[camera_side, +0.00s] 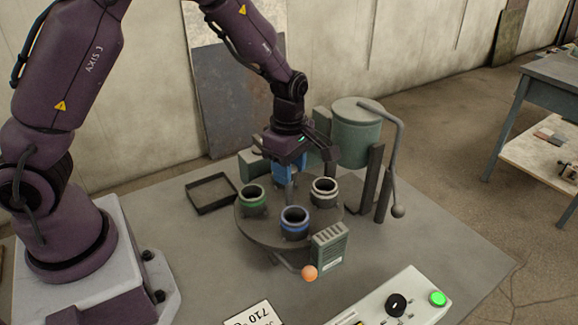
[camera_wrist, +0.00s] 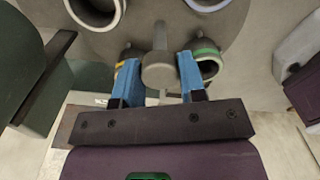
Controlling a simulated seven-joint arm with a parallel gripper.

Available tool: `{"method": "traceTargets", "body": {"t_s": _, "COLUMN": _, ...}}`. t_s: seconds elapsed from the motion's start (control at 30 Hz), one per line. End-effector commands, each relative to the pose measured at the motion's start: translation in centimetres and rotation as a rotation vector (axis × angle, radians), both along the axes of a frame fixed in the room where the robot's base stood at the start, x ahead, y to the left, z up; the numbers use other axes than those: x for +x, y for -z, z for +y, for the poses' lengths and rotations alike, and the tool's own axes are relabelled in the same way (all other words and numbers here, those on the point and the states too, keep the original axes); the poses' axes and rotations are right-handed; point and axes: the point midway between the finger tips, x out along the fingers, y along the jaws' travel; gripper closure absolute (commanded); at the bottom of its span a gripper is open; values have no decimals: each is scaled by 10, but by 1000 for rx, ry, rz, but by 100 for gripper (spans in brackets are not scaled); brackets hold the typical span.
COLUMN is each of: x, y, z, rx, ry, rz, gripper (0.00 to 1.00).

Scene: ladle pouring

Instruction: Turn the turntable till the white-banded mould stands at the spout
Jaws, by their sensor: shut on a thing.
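The round grey turntable (camera_side: 270,236) carries a white-banded mould (camera_side: 324,192) at its right, a blue-banded mould (camera_side: 294,222) at the front and a green-banded mould (camera_side: 252,197) at the left. My gripper (camera_side: 290,178) is over the turntable's back part. In the wrist view its blue fingers (camera_wrist: 159,72) are shut on a grey upright peg (camera_wrist: 159,45). There the green-banded mould (camera_wrist: 207,58) is right of the fingers, the blue-banded mould (camera_wrist: 207,4) at the top, and a pale-rimmed mould (camera_wrist: 96,12) at upper left. I cannot make out the spout.
A green cylindrical vessel (camera_side: 357,132) stands behind right, with a bent lever (camera_side: 400,150) hanging beside it. A ribbed box (camera_side: 330,247) and an orange ball knob (camera_side: 309,273) are at the turntable's front. An empty black tray (camera_side: 211,193) lies left. A control panel (camera_side: 395,305) is in front.

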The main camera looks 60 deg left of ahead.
Motion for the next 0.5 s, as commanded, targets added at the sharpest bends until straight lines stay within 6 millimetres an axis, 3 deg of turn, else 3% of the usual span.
{"method": "traceTargets", "body": {"t_s": 0.5, "x": 0, "y": -2, "z": 1, "rx": -1, "ry": -253, "rz": -1, "gripper": 100}}
